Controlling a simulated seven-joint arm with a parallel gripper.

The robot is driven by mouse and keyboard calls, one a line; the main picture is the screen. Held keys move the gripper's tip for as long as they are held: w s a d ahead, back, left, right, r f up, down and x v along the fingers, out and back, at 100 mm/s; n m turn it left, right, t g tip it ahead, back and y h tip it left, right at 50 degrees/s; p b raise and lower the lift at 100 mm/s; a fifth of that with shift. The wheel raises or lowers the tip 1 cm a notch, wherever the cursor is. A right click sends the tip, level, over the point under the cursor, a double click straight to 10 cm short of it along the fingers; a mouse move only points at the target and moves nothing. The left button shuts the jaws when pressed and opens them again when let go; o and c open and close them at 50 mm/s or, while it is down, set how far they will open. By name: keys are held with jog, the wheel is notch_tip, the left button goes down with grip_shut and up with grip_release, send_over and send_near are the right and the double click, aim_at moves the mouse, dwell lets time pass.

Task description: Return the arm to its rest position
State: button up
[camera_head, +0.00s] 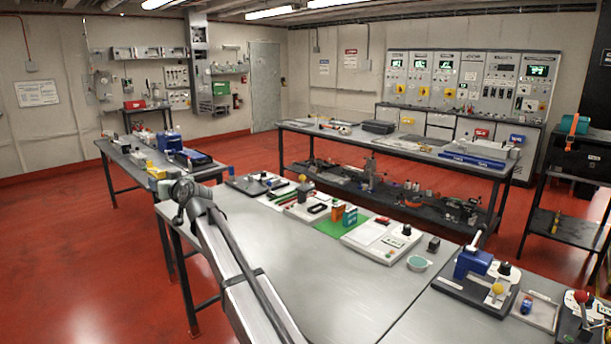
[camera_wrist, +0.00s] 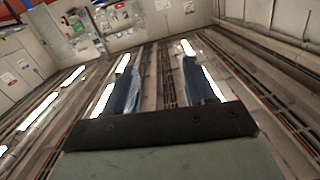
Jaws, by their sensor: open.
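My gripper (camera_wrist: 161,68) shows in the wrist view, tilted up towards the ceiling lights. Its two blue-grey fingers stand well apart with nothing between them. In the head view my arm (camera_head: 235,265) reaches from the bottom edge over the left part of the grey workbench (camera_head: 330,290). Its joint stands near the bench's left corner. I cannot make out the gripper itself in the head view.
A green mat (camera_head: 325,228) with upright orange and teal blocks, a white panel (camera_head: 376,245), a turquoise bowl (camera_head: 418,264) and a blue clamp-like device (camera_head: 473,264) stand on the bench. The bench's front middle is clear. Another bench (camera_head: 150,157) stands at left.

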jog(key=s+a+f, duration=0.3)
jog(key=a, duration=0.1)
notch_tip(320, 180, down, 14)
jog(key=s+d+f+g+h, duration=0.1)
jog(key=s+d+g, duration=0.1)
jog(key=s+d+f+m+g+h, duration=0.1)
jog(key=s+d+f+g+h, duration=0.15)
jog(key=d+f, duration=0.8)
jog(key=s+d+f+g+h, duration=0.15)
jog(key=s+d+f, duration=0.35)
jog(key=f, duration=1)
jog(key=s+d+f+m+g+h, duration=0.1)
jog(key=s+d+f+g+h, duration=0.1)
jog(key=d+f, duration=0.95)
jog(key=s+d+f+m+g+h, duration=0.25)
jog(key=s+d+f+g, duration=0.25)
jog(key=s+d+f, duration=1.25)
jog(key=s+d+f+m+g+h, duration=0.1)
jog(key=s+d+g, duration=0.1)
jog(key=s+d, duration=0.3)
jog(key=s+d+f+m+g+h, duration=0.1)
jog(key=s+d, duration=0.4)
jog(key=s, duration=0.8)
jog(key=s+d+f+m+g+h, duration=0.1)
jog(key=s+d+f+m+g, duration=0.1)
jog(key=s+d, duration=0.4)
jog(key=s, duration=0.3)
jog(key=shift+s+f+g, duration=0.2)
jog(key=shift+f+g, duration=0.05)
jog(key=shift+g, duration=0.05)
